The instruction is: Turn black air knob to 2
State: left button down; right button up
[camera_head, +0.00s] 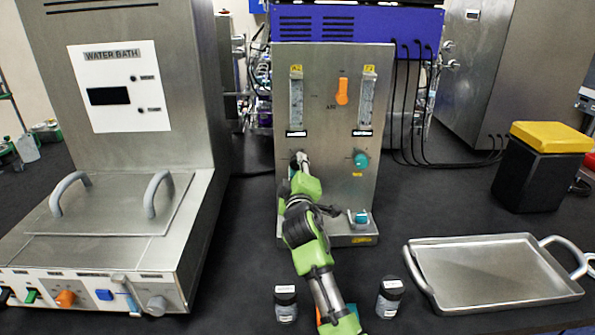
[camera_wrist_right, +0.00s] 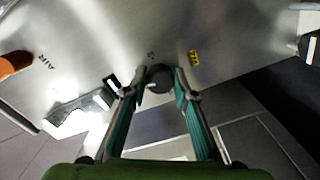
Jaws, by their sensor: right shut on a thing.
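The steel gas panel (camera_head: 328,110) stands in the middle of the head view, with two flowmeter tubes, an orange knob (camera_head: 342,91) and a teal knob (camera_head: 361,158). My right gripper (camera_head: 300,163) reaches the panel's left side, under the left flowmeter (camera_head: 296,103), and covers the knob there. In the right wrist view, the black knob (camera_wrist_right: 160,78) sits between the two fingertips of my right gripper (camera_wrist_right: 160,92), which is shut on it. The knob's setting cannot be read. My left gripper is not in view.
A water bath (camera_head: 120,110) stands at left. Two small dark-capped bottles (camera_head: 285,304) (camera_head: 389,297) flank my right forearm. A steel tray (camera_head: 420,270) lies at right, with a yellow-lidded black container (camera_head: 540,175) behind it. A lower teal knob (camera_head: 360,217) sits on the panel's base.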

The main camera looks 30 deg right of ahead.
jog(key=shift+f+m+b, duration=0.1)
jog(key=shift+m+b, duration=0.2)
jog(key=shift+m, duration=0.8)
jog(key=o, duration=1.1)
jog(key=shift+s, duration=0.1)
jog(key=v, duration=1.2)
